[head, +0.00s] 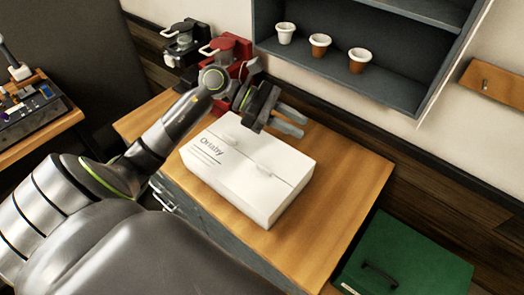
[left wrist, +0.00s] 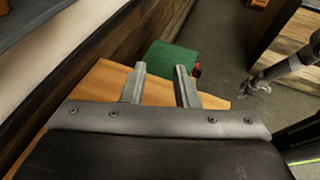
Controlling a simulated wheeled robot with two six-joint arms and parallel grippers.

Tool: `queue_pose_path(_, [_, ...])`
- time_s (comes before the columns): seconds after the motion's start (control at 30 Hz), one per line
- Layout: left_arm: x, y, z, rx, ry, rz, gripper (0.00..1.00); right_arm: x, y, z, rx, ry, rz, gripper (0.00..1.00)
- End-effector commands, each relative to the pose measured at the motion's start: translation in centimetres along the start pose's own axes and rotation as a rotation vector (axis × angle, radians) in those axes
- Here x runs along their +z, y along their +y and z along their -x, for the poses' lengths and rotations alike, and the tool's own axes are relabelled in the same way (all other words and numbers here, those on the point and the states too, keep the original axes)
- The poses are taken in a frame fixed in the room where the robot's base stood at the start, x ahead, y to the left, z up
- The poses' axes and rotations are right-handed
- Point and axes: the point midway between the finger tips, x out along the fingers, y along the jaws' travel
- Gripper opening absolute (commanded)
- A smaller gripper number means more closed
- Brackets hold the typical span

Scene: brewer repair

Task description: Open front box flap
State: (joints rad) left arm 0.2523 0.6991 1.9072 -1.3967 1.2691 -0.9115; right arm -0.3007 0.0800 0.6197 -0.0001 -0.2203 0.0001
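A white box (head: 247,173) with dark lettering lies on the wooden counter in the head view. Its top looks closed, with a seam across it and small cut-outs near the middle. My left gripper (head: 299,124) is above the far edge of the box, its fingers pointing right, apart and empty. In the left wrist view the left gripper (left wrist: 161,70) shows a clear gap between its fingers; the box is not seen there. What looks like my right gripper (left wrist: 260,86) is small and blurred at the right of that view, away from the counter.
The wooden counter (head: 343,185) is clear right of the box. Red (head: 228,50) and black (head: 183,40) machines stand behind my left arm. A grey shelf (head: 400,85) with three cups (head: 320,44) hangs behind. A green case (head: 405,258) is at lower right.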

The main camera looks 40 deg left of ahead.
Motion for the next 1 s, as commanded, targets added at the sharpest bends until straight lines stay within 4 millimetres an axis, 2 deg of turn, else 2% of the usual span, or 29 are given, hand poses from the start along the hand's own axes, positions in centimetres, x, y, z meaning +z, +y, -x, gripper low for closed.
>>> queue_pose_path(0.1, [-2.9,1.0,2.4,-0.080,0.264,-0.123,0.27,0.0,0.0,0.0,0.000,0.000,0.000,0.36])
queue_pose_path(0.2, [-4.9,1.6,5.1,-0.148,0.463,-0.185,0.27,0.0,0.0,0.0,0.000,0.001,0.000,0.36])
queue_pose_path(0.4, [-6.9,2.4,10.0,-0.247,0.724,-0.223,0.27,-0.1,0.0,0.0,0.000,0.001,0.000,0.36])
queue_pose_path(0.5, [-7.2,2.5,11.3,-0.273,0.783,-0.224,0.27,-0.1,0.0,0.0,0.000,0.001,0.000,0.36])
queue_pose_path(0.67, [-8.2,2.3,11.1,-0.287,0.807,-0.222,0.27,0.0,-0.1,-0.7,0.000,0.002,0.000,0.36])
queue_pose_path(1.0, [-13.3,1.1,6.5,-0.288,0.802,-0.221,0.27,0.3,-0.4,-3.7,0.000,0.002,0.000,0.36])
